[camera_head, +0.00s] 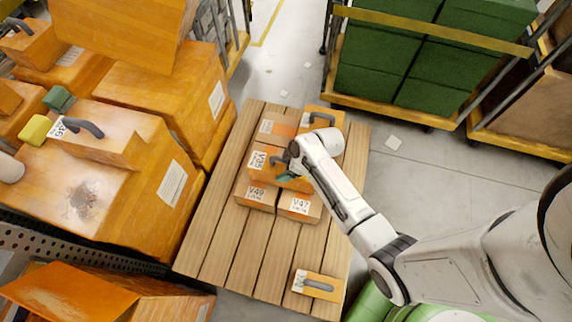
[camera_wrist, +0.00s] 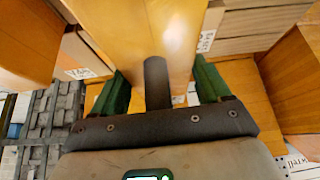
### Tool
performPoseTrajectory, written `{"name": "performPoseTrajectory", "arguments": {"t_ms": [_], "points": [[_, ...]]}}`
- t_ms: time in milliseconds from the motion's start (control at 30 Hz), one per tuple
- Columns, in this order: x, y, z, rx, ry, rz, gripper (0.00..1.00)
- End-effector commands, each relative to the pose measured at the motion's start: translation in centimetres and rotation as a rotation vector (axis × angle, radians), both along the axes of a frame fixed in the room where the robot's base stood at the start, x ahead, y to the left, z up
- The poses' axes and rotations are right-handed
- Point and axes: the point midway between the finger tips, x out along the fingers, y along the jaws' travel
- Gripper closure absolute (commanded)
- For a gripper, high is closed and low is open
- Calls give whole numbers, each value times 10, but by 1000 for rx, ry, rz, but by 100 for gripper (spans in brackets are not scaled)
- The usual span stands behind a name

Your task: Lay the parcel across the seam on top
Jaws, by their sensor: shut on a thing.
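The parcel labelled V35 (camera_head: 258,161) is an orange box with a dark handle (camera_wrist: 157,85). My gripper (camera_head: 287,176) is over it, shut on the handle, which stands between the green fingers in the wrist view. Two boxes labelled V49 (camera_head: 256,194) and V47 (camera_head: 299,206) sit side by side on the slatted wooden pallet (camera_head: 222,228), with a seam between them. The parcel is over their tops and spans the seam in the head view. My gripper and arm hide its right part, and I cannot tell whether it touches both boxes.
Another handled box (camera_head: 323,116) is behind the parcel, and a small one (camera_head: 319,285) lies at the pallet's front right. Large orange boxes (camera_head: 150,185) crowd the left. A cart of green crates (camera_head: 390,72) stands at the back right. Bare pallet lies in front.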

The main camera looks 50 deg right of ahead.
Motion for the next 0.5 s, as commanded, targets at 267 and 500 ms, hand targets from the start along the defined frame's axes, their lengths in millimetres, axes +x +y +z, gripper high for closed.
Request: {"name": "performPoseTrajectory", "arguments": {"t_ms": [267, 500], "points": [[0, 0, -4, 0, 0, 0, 13], [0, 0, -4, 0, 0, 0, 0]]}}
